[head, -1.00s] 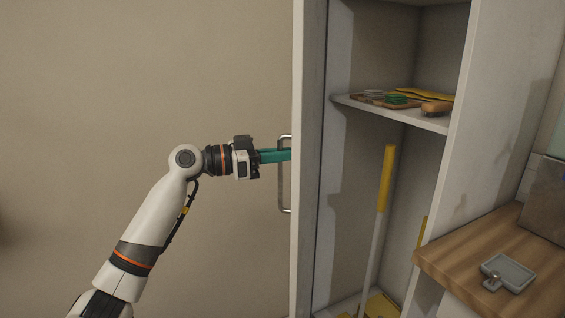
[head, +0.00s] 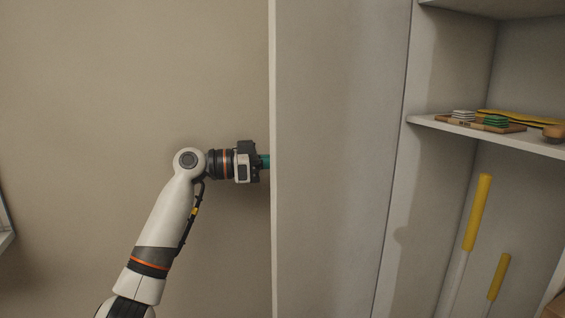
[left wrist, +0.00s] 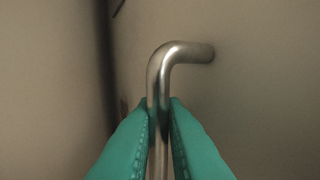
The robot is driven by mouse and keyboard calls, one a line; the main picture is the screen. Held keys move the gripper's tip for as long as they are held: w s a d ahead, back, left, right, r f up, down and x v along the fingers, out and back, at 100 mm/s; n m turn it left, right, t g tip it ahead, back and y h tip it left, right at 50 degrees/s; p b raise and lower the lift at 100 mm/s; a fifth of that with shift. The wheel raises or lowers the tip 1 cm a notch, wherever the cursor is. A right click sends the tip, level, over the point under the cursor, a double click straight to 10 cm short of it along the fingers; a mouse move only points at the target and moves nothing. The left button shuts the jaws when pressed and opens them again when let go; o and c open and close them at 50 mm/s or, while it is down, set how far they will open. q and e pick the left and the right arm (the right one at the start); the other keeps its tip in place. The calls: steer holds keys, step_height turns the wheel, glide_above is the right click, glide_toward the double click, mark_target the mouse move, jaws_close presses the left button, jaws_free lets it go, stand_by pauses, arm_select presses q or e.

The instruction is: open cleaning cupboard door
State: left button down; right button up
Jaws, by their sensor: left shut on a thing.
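The cleaning cupboard door (head: 335,160) stands open in the head view, with its inner face toward me and its free edge at the left. My left gripper (head: 264,162) reaches behind that edge, and its fingertips are hidden there by the door. In the left wrist view the green fingers (left wrist: 160,125) are shut on the metal bar handle (left wrist: 160,80), one on each side, just below its upper bend. The handle does not show in the head view. My right gripper is not in view.
The open cupboard has a shelf (head: 470,135) holding a wooden tray (head: 510,128) with white and green stacks, yellow cloths and a brush (head: 554,132). Yellow-handled poles (head: 477,212) stand below. Bare wall (head: 120,80) lies left of the door.

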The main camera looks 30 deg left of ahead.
arm_select(q)
steer(key=shift+w+a, duration=0.1)
steer(key=shift+a, duration=0.1)
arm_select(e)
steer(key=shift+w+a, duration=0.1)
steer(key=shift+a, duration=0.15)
arm_select(q)
steer(key=c, duration=1.8)
jaws_free()
steer(key=shift+f, duration=0.1)
